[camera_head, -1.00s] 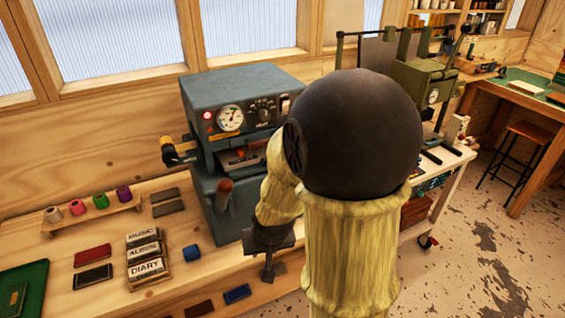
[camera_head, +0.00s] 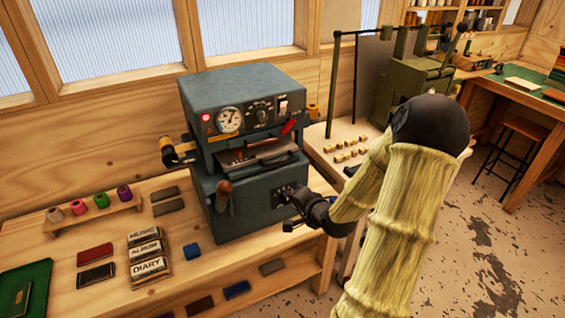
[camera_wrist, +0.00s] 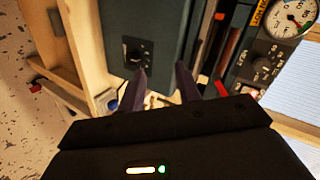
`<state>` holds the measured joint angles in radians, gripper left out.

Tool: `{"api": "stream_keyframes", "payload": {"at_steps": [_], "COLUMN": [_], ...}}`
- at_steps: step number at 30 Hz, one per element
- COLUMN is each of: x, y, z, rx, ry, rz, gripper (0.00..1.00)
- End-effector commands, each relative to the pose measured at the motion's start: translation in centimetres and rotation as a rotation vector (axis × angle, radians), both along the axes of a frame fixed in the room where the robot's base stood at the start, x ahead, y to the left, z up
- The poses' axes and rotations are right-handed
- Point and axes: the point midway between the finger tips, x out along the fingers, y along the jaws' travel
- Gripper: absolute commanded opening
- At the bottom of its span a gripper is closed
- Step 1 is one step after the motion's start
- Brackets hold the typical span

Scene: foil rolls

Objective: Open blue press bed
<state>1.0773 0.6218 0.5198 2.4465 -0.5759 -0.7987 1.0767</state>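The blue press (camera_head: 243,90) stands on the wooden bench, with a dial gauge, a knob and a lit red lamp on its upper face. Its bed (camera_head: 236,157) is a dark plate in the front slot, with a bar handle across its front. A brown-knobbed lever (camera_head: 223,190) hangs at the lower front. My gripper (camera_head: 287,208) is in front of the press's lower right face, below the bed. In the wrist view my gripper (camera_wrist: 161,86) has its two fingers apart and nothing visible between them. The press front (camera_wrist: 145,35) shows sideways beyond the fingers.
Stamp blocks (camera_head: 148,255) and a spool rack (camera_head: 90,205) lie on the bench to the left. A green press (camera_head: 412,85) stands to the right on another table with small brass pieces.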

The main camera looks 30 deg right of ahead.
Motion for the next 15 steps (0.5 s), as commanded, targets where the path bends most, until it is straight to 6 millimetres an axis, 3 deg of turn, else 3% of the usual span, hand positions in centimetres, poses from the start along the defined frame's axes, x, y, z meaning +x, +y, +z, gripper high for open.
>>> {"api": "stream_keyframes", "payload": {"at_steps": [7,15], "x": [-0.3,-0.4], "y": [-4.1,-4.9], "z": [2.9,3.7], "rx": [0.232,0.284], "ry": [-0.226,-0.282], "rz": [-0.139,-0.161], "gripper": [0.34,0.34]}}
